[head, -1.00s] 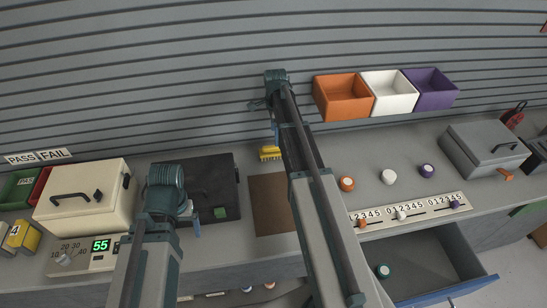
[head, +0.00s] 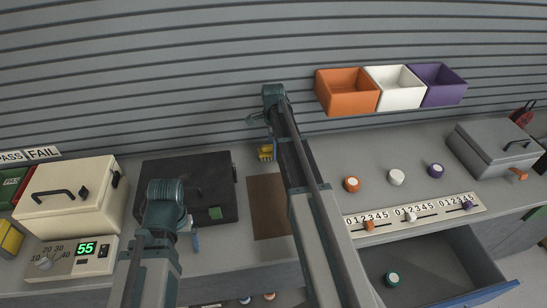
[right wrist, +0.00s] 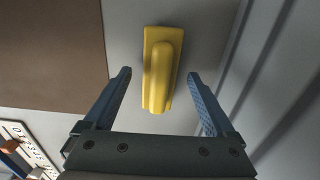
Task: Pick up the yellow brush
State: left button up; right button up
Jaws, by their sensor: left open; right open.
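The yellow brush (head: 265,152) lies on the grey counter near the back wall, partly hidden by my right arm in the head view. In the right wrist view the brush (right wrist: 161,70) lies lengthwise between and beyond the open fingertips of my right gripper (right wrist: 160,76). The fingers are apart from it on both sides, and the gripper is empty. In the head view my right gripper (head: 262,128) is above the brush. My left gripper (head: 194,238) is open and empty in front of the black case, pointing down.
A brown mat (head: 266,205) lies beside the brush. A black case (head: 188,190) and a cream box (head: 75,200) stand to the left. Orange, white and purple bins (head: 347,92) hang on the wall at right. An open drawer (head: 430,265) juts out front right.

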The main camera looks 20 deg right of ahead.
jog(key=shift+f+b, duration=0.45)
jog(key=shift+f, duration=0.5)
jog(key=shift+r, duration=0.1)
jog(key=shift+c, duration=0.3)
grip_shut()
